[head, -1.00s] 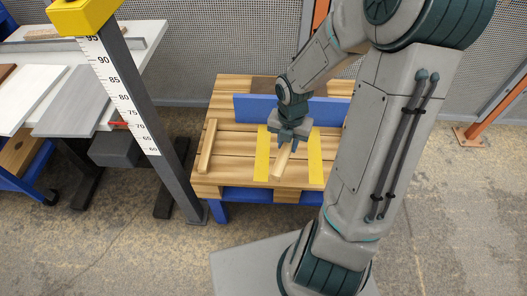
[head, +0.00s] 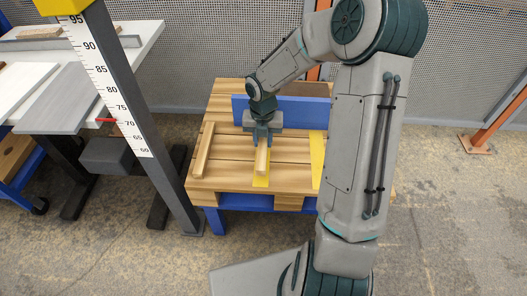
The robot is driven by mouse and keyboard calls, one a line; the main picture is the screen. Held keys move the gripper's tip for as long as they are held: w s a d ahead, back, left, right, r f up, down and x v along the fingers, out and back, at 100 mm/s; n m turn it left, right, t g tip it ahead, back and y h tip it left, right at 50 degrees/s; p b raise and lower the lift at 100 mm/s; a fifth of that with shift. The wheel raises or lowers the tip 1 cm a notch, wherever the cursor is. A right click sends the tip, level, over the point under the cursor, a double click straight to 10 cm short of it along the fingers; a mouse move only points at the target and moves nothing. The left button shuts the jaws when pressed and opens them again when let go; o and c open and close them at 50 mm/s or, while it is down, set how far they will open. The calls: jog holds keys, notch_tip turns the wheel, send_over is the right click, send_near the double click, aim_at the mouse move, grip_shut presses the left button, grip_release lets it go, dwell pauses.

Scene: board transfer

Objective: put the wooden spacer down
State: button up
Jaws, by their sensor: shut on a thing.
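The wooden spacer (head: 262,161) is a short light wood bar. My gripper (head: 262,143) is shut on its far part and points down. The spacer lies roughly lengthwise over the left yellow strip (head: 261,182) on the wooden pallet top (head: 230,178). The right yellow strip (head: 317,160) is bare and partly hidden by my arm.
A similar wooden bar (head: 203,150) lies at the pallet's left side. A blue upright board (head: 300,110) stands along the back. A grey post with a height scale (head: 120,110) stands to the left, before a table with boards (head: 62,100).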

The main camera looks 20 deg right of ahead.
aim_at(263, 148)
jog(key=shift+f+b, duration=1.2)
jog(key=shift+f, duration=0.75)
jog(key=shift+f, duration=0.2)
jog(key=o, duration=1)
jog(key=shift+r, duration=0.15)
